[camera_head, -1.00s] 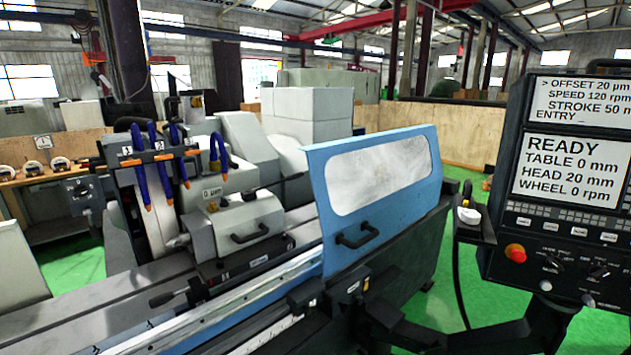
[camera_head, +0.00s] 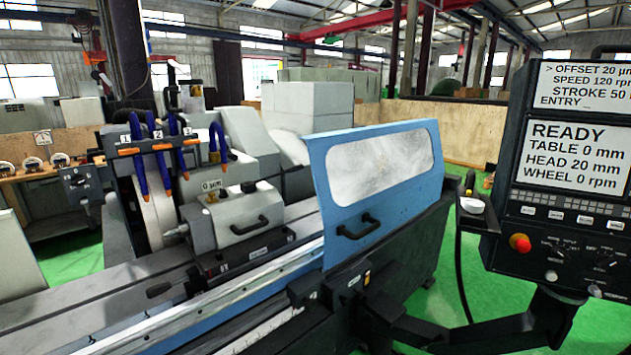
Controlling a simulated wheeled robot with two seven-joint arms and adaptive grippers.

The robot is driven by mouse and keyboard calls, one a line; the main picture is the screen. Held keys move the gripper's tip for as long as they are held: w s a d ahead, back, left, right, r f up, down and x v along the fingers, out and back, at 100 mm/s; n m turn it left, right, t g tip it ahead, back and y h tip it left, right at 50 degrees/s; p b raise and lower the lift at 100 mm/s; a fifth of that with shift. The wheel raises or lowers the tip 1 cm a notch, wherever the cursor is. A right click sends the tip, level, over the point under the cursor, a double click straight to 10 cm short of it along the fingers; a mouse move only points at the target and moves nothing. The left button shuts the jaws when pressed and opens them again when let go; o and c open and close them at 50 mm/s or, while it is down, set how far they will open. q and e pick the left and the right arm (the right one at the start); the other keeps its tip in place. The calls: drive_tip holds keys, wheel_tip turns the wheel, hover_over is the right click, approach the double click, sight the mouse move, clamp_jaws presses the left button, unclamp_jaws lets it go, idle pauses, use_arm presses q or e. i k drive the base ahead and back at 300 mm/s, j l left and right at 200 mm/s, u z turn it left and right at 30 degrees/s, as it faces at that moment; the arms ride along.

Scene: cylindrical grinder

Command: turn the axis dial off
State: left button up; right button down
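The control panel (camera_head: 508,222) of the grinder stands at the right edge, partly cut off. Its screen reads READY, table 0 mm, head 20 mm, wheel 0 rpm. Below the keys are two dark rotary dials, a left dial (camera_head: 553,249) and a right dial (camera_head: 605,260). Their labels are too small to read surely, so I cannot tell which is the axis dial or where it points. A red emergency stop button (camera_head: 521,243) sits left of them. Neither of my grippers is in view.
The cylindrical grinder (camera_head: 250,215) fills the middle, with a blue windowed door (camera_head: 325,205) and blue coolant hoses (camera_head: 137,170). A small tray with a white cup (camera_head: 472,205) juts out left of the panel. Green floor (camera_head: 425,310) shows between machine and panel.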

sight(603, 262)
drive_tip(key=z, duration=1.65)
